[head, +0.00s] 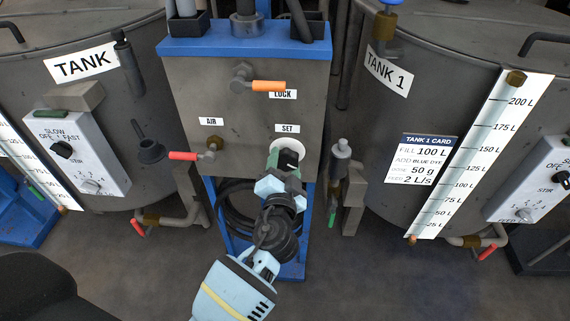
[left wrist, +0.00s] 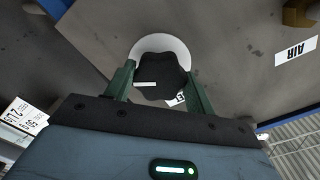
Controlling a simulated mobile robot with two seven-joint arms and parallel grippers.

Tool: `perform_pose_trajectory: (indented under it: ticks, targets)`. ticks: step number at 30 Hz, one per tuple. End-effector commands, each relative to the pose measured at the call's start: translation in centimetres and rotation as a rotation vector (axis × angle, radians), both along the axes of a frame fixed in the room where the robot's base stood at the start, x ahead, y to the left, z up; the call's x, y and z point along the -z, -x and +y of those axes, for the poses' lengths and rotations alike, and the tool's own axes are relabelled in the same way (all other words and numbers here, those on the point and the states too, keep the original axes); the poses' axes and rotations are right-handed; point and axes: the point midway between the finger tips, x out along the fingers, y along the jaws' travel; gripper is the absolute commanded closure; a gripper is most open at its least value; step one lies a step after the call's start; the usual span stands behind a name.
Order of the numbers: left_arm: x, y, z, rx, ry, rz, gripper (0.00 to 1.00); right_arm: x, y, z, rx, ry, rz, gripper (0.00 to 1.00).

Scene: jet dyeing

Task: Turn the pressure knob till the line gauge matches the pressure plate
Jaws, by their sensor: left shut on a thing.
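The black pressure knob (left wrist: 160,76) sits on a round white dial on the grey panel, under the SET label. In the head view the knob (head: 289,158) shows just above my left gripper (head: 285,170). In the left wrist view my left gripper (left wrist: 155,85) has its two green fingers on either side of the knob, shut on it. A white pointer mark on the knob points to the left in that view. The dial's marks are mostly hidden. I cannot make out the line gauge or the pressure plate. My right gripper is not in view.
An orange LOCK lever (head: 268,86) is above the knob and a red AIR lever (head: 184,156) is to its left. Grey tanks stand on both sides, the right one with a blue-headed card (head: 428,160) and a level scale (head: 480,150). The floor in front is clear.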

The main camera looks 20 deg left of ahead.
Motion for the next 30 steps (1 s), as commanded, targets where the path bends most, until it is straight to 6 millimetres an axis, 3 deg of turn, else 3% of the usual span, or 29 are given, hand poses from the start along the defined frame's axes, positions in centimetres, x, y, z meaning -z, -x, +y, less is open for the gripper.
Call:
perform_pose_trajectory:
  ticks: [13,30]
  targets:
    - [-0.08,0.03,0.04,0.000,-0.290,0.083,0.69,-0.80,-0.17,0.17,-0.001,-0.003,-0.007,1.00]
    - [-0.04,0.03,0.03,0.000,-0.366,0.105,0.69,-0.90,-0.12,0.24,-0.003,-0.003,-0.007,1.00]
